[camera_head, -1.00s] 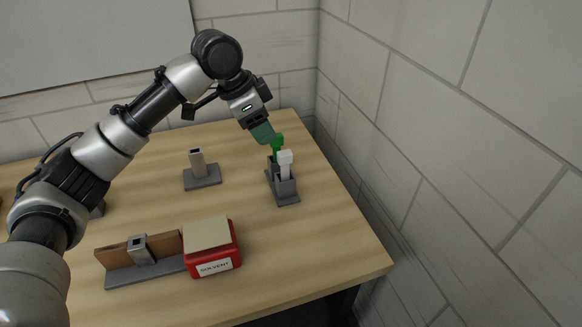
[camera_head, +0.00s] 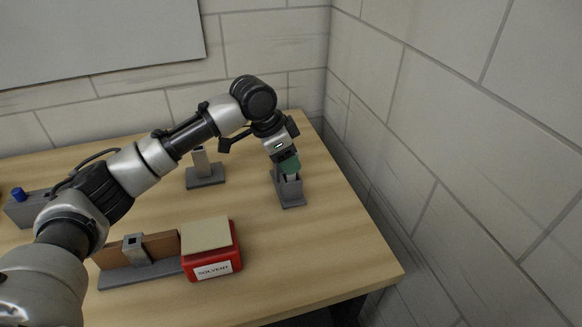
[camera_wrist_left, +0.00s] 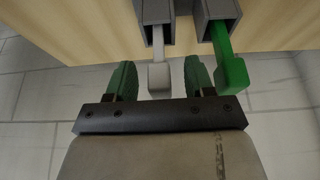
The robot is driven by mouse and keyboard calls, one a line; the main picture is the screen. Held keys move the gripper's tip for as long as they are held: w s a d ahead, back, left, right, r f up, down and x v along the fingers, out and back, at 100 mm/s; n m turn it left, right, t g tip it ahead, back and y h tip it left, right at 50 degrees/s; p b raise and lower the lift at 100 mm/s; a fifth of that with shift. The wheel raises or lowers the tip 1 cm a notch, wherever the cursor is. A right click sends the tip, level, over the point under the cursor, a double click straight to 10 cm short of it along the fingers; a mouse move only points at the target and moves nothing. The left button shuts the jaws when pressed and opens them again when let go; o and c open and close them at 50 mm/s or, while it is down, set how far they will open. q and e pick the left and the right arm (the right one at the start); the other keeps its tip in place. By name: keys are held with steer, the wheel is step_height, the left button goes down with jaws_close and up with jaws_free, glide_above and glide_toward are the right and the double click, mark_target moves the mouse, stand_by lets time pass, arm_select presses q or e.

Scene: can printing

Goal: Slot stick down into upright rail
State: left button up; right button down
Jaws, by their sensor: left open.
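A white stick (camera_wrist_left: 158,75) and a green stick (camera_wrist_left: 229,68) stand in a grey two-slot holder (camera_head: 292,201) near the table's right edge. My left gripper (camera_head: 290,167) is over the holder and hides most of both sticks in the head view. In the left wrist view the gripper's green fingers (camera_wrist_left: 158,82) are open, one on each side of the white stick's knob, with gaps showing. The green stick is outside the fingers, to the right. An upright rail (camera_head: 200,161) on a grey base stands left of the holder. My right gripper is not in view.
A red solvent box (camera_head: 213,267) with a beige top sits at the front. Beside it is a brown board (camera_head: 160,246) with a grey upright piece (camera_head: 134,250). A grey block with a blue knob (camera_head: 18,194) is at far left. Walls stand behind and to the right.

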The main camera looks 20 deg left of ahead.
arm_select(q)
steer(key=shift+x, duration=1.25)
jaws_close()
steer(key=shift+r, duration=0.1)
step_height(320, 180, up, 9)
steer(key=shift+r, duration=0.5)
steer(key=shift+r+p, duration=0.35)
steer(key=shift+r, duration=0.15)
step_height(320, 180, up, 6)
steer(key=p, duration=0.8)
steer(key=shift+r, duration=0.2)
